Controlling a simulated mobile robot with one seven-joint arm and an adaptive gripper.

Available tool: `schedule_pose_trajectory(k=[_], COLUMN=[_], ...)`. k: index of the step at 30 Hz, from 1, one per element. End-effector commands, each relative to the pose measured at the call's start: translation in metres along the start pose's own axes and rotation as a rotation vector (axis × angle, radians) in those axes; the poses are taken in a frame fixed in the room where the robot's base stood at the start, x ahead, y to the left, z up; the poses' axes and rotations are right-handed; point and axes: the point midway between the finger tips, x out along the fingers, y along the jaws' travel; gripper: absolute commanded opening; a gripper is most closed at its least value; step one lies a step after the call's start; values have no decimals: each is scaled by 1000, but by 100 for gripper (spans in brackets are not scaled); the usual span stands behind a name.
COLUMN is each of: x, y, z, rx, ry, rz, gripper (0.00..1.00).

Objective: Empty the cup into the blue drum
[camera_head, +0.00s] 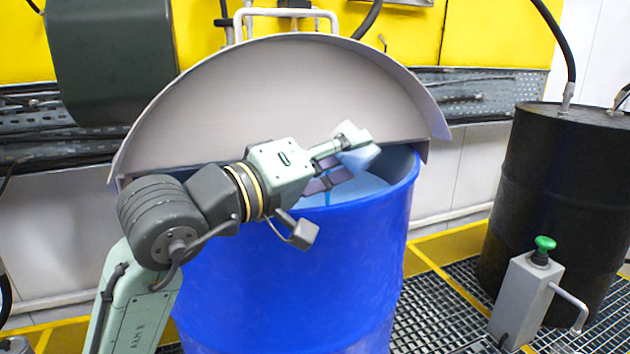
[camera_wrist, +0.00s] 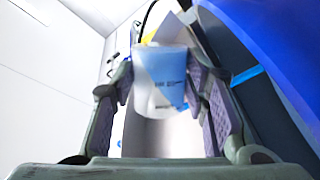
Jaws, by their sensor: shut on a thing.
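The cup (camera_head: 358,158), white and pale blue, is in my gripper (camera_head: 350,156) over the right part of the blue drum's opening. It looks tilted in the head view, and the finger hides part of it. In the wrist view the cup (camera_wrist: 160,78) sits between the two purple-padded fingers of my gripper (camera_wrist: 164,84), which are shut on it. The blue drum (camera_head: 300,275) stands upright, with pale blue contents partly visible below the cup. Whether anything is left in the cup cannot be told. A narrow blue streak shows below the gripper; I cannot tell whether it is liquid.
A grey half-round guard (camera_head: 270,105) stands upright over the drum's back half, close behind the cup. A black drum (camera_head: 560,200) stands at the right. A grey post with a green knob (camera_head: 544,243) is in front of it. Yellow-edged grating covers the floor.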

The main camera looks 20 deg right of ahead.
Motion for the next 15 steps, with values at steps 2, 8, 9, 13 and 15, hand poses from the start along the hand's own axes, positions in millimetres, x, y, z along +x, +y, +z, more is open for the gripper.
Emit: schedule_pose_trajectory(k=[2, 8, 9, 13, 15], x=[0, 0, 0, 0, 0], y=[0, 1, 1, 2, 2], z=[0, -1, -1, -1, -2], rx=[-8, -28, -32, -46, -52], ry=[2, 7, 8, 11, 12], rz=[2, 6, 7, 10, 11], gripper=[12, 12, 12, 12, 12])
